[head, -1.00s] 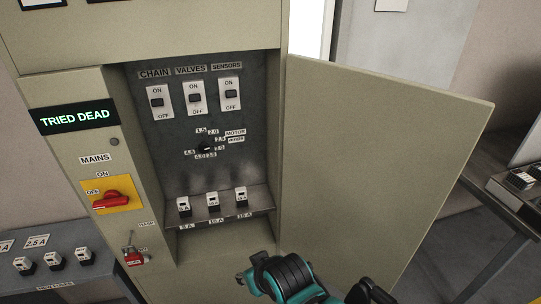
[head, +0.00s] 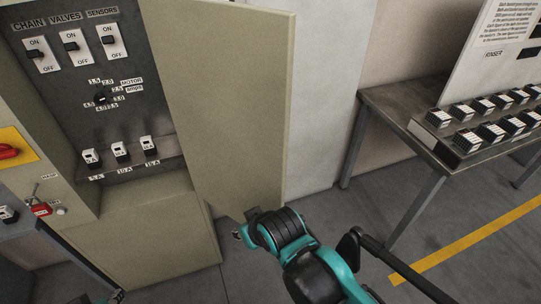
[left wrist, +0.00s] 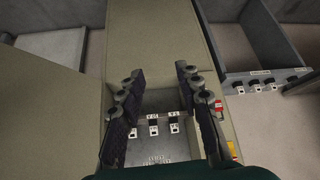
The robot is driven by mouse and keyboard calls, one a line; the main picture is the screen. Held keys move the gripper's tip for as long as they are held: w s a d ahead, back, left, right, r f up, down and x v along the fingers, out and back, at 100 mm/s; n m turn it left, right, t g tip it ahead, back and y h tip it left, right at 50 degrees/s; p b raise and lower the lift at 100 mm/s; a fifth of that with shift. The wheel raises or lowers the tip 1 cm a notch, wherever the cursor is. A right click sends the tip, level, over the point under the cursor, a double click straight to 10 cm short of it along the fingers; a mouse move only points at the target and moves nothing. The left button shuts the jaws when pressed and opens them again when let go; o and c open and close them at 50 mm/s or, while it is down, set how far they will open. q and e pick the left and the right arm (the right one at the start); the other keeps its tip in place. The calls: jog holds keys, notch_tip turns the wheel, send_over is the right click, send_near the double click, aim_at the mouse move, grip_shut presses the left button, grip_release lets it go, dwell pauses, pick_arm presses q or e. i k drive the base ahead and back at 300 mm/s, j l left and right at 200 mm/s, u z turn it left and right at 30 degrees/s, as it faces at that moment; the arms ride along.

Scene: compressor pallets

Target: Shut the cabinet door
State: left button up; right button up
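The cabinet door (head: 235,100) stands open at the right of the cabinet (head: 170,240) in the head view. Its inner face and free edge show. It fills the left side of the left wrist view (left wrist: 50,115). The cabinet's recess with switches and breakers is uncovered. My left gripper (left wrist: 160,95) is open and empty in the left wrist view, its fingers framing the breakers (left wrist: 153,124). My right arm reaches in at the bottom middle of the head view, its end (head: 243,232) near the door's lower edge. Its finger state and any contact are unclear.
A bench (head: 375,105) with rows of black-and-white blocks stands at the right. A panel with a red handle (head: 8,151) and a red padlock (head: 40,208) is on the cabinet's left. Clear floor (head: 330,215) with a yellow line lies right of the door.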

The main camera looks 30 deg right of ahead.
aim_at(225, 69)
jog(key=l+u, duration=0.15)
jog(key=l, duration=0.5)
jog(key=k+l+u, duration=0.15)
jog(key=l, duration=0.45)
